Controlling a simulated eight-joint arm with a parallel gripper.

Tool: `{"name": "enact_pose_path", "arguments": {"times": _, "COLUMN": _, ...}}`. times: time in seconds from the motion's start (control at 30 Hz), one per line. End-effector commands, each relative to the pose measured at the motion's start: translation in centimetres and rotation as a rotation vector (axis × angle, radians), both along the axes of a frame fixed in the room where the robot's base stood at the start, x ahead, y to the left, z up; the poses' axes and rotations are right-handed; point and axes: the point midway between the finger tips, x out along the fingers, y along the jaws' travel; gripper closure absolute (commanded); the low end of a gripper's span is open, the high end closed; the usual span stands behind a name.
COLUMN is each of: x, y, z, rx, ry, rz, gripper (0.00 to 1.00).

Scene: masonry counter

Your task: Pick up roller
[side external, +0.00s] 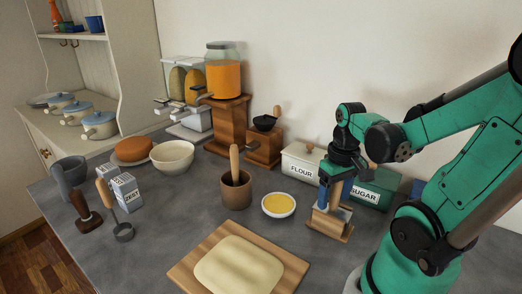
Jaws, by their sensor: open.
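My gripper (333,197) points down at the right of the counter, with its jaws open over a small pale wooden piece (330,221). This piece may be the roller, but it is small and partly covered by the fingers, so I cannot tell its full shape or whether the fingers touch it. A sheet of pale dough (238,266) lies on a wooden board (190,271) at the front. No other rolling pin is clear in this view.
A brown mortar with a pestle (236,193) and a bowl of yellow contents (279,205) stand left of my gripper. The FLOUR box (300,165) and green SUGAR box (372,190) stand behind it. A cream bowl (172,157) is farther left.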

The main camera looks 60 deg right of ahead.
Motion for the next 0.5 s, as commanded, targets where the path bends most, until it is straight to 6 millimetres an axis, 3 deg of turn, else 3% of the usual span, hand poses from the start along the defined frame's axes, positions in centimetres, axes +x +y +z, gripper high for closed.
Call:
{"name": "enact_pose_path", "arguments": {"times": 0.07, "x": 0.0, "y": 0.0, "z": 0.01, "rx": 0.0, "ry": 0.0, "rz": 0.0, "gripper": 0.4}}
{"name": "enact_pose_path", "arguments": {"times": 0.27, "x": 0.0, "y": 0.0, "z": 0.01, "rx": 0.0, "ry": 0.0, "rz": 0.0, "gripper": 0.97}}
{"name": "enact_pose_path", "arguments": {"times": 0.5, "x": 0.0, "y": 0.0, "z": 0.02, "rx": 0.0, "ry": 0.0, "rz": 0.0, "gripper": 1.0}}
